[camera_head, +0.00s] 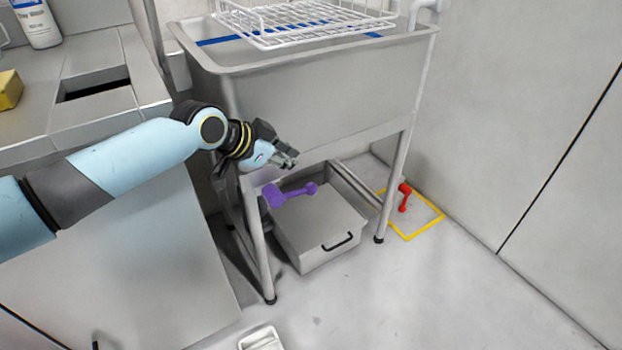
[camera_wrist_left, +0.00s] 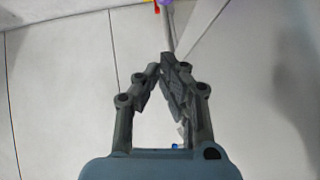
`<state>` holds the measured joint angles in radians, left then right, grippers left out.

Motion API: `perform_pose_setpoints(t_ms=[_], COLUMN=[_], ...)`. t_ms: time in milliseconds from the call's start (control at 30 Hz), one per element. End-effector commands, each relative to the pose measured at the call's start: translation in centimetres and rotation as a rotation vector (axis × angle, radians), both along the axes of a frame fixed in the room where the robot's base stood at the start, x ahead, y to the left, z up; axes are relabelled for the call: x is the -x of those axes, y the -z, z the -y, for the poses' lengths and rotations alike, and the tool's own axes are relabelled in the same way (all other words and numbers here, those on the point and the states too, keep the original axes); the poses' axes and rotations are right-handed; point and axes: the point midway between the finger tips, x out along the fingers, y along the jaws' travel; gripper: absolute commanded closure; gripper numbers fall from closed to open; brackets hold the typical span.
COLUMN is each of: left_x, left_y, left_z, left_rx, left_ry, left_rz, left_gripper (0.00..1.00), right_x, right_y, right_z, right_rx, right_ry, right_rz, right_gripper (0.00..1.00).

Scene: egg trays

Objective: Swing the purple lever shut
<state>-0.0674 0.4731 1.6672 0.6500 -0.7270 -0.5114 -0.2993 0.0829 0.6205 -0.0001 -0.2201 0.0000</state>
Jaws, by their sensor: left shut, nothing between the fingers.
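The purple lever (camera_head: 290,194) is under the sink, just above the grey box, its arm pointing right with a round knob at the end. My left gripper (camera_head: 291,160) is shut and empty. In the head view it shows a little above the lever, in front of the sink's lower front edge; I cannot tell the gap between them in depth. In the left wrist view my left gripper (camera_wrist_left: 166,62) has its fingertips together, and a small purple and red patch shows at the top edge. My right gripper is in neither view.
The steel sink (camera_head: 320,110) with a white wire rack (camera_head: 300,22) stands on legs. A grey box (camera_head: 318,225) with a black handle is below it. A red lever (camera_head: 404,196) stands within a yellow floor outline (camera_head: 428,228). A counter (camera_head: 90,130) is left; floor to the right is clear.

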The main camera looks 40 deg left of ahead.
Motion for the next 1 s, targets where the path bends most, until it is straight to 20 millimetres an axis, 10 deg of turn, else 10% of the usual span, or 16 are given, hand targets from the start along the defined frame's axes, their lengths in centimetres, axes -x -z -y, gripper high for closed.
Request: perform_pose_setpoints(t_ms=[500, 1000], left_x=[-7.2, -7.2], left_y=[7.0, 10.4], left_z=[1.6, 0.8], left_rx=[0.004, 0.0], left_ry=[-0.001, -0.001], left_rz=[0.0, 0.0], left_gripper=[1.0, 1.0], right_x=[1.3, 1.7], right_y=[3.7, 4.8], right_z=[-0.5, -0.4], right_rx=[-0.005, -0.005], right_ry=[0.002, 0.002], right_rz=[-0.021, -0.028], right_gripper=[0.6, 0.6])
